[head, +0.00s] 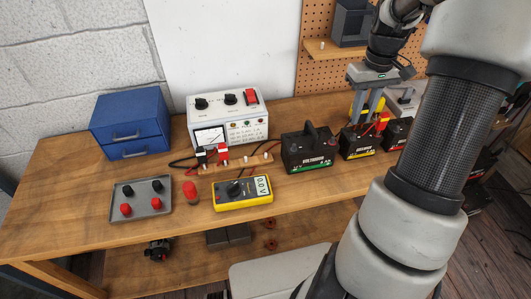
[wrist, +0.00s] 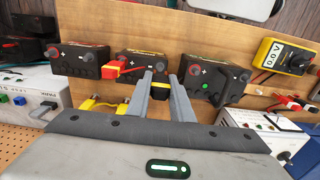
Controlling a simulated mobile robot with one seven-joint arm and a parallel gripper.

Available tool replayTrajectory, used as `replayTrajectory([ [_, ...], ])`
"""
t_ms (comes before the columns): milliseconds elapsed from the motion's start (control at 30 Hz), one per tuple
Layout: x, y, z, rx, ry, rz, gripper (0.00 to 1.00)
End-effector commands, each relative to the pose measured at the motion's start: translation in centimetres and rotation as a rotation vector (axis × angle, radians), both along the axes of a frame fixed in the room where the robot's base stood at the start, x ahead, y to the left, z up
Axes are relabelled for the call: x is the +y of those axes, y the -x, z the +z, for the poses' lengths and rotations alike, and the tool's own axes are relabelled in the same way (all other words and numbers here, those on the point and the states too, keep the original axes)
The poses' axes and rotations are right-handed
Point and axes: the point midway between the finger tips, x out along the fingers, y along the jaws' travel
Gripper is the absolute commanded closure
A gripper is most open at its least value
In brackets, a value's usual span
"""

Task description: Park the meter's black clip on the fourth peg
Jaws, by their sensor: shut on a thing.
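My gripper (head: 361,120) reaches down over the middle battery (head: 358,145). In the wrist view, my gripper (wrist: 161,72) has its fingertips at the battery terminal on the side of the green-lit battery. It is shut on what appears to be the meter's black clip, mostly hidden between the fingers. The meter's red clip (wrist: 113,69), with a yellow part, sits at the other terminal of that battery. The yellow meter (head: 243,192) reads 0.0 V. The peg rail (head: 238,165) behind it carries a black clip (head: 202,154) and a red clip (head: 222,153); pegs towards its right end are bare.
A battery with a carrying handle (head: 307,150) stands between the rail and the middle battery. Another battery (wrist: 79,60) is on the other side. A white test set (head: 228,117), blue drawers (head: 129,125), a grey tray (head: 155,211) and a red object (head: 190,190) are further left.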

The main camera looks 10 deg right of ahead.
Motion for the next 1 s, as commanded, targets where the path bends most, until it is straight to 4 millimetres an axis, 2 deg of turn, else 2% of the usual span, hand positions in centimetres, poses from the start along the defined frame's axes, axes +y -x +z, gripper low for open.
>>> replayTrajectory([
  [333, 0.0, -0.1, 7.0, -0.003, 0.001, 0.000, 0.91],
  [400, 1.8, -0.4, 5.6, -0.001, 0.000, 0.007, 0.91],
  [667, 7.5, -1.5, 5.7, -0.002, 0.001, 0.007, 0.91],
  [1000, 15.9, -3.1, 5.7, -0.002, 0.001, 0.008, 0.91],
])
